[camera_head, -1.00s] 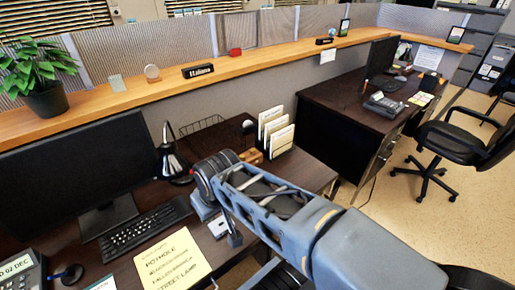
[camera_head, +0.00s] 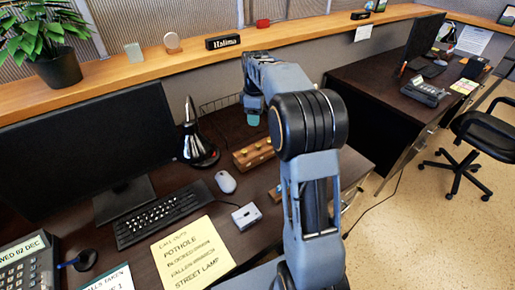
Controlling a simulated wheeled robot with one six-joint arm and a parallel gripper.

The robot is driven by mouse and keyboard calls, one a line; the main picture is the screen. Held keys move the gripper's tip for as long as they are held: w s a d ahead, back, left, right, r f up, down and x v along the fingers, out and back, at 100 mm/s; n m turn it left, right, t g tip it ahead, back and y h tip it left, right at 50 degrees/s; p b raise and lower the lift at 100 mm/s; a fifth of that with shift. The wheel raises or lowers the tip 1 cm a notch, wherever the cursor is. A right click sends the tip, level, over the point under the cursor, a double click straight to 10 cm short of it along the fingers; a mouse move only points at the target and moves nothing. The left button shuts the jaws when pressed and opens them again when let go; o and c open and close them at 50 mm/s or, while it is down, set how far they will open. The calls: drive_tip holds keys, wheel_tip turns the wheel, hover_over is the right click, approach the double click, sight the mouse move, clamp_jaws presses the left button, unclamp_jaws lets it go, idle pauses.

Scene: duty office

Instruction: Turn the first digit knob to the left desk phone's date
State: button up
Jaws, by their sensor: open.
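The left desk phone (camera_head: 25,265) is at the bottom left corner, partly cut off. I cannot tell which knob is the first digit knob or read any digits. My gripper (camera_head: 252,116) is open and points down, above and behind the wooden block in the picture, apart from it. Its fingers are small and partly hidden.
A black lamp (camera_head: 197,145), a mouse (camera_head: 226,182), a small grey box (camera_head: 246,215), a keyboard (camera_head: 158,214) and a yellow note (camera_head: 193,251) lie on the left desk. A monitor (camera_head: 80,150) stands at left. A wire basket (camera_head: 220,108) is behind the block.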

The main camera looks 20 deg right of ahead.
sight(258, 145)
drive_tip(key=w+d+f, duration=0.1)
drive_tip(key=f, duration=0.5)
drive_tip(key=w+f+n+b, duration=0.1)
drive_tip(key=f, duration=0.5)
drive_tip(key=w+d+f+n, duration=0.1)
drive_tip(key=f, duration=0.4)
drive_tip(key=shift+w+d+f+g+b, duration=0.3)
drive_tip(key=shift+f, duration=0.1)
drive_tip(key=c, duration=0.9)
